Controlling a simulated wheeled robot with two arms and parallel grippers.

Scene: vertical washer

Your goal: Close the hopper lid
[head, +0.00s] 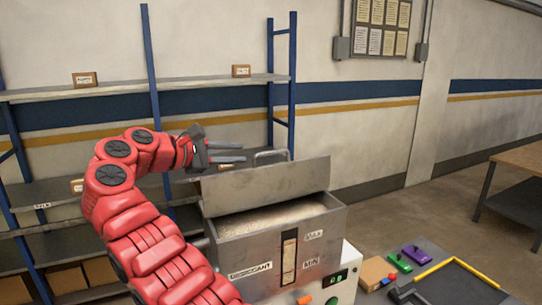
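The hopper (255,250) is a grey metal box with a "DESICCANT" label, and pale granular material (270,217) shows inside it. Its grey lid (265,182) is open, raised along the back edge and leaning back, with a small handle (270,154) at its top edge.
A blue-posted shelf rack (150,88) with small boxes stands behind on the left. A white control panel (345,275) is beside the hopper. At lower right are a brown box (377,272), green and purple items and a yellow-edged dark tray (455,285). A wooden table (520,157) stands far right.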

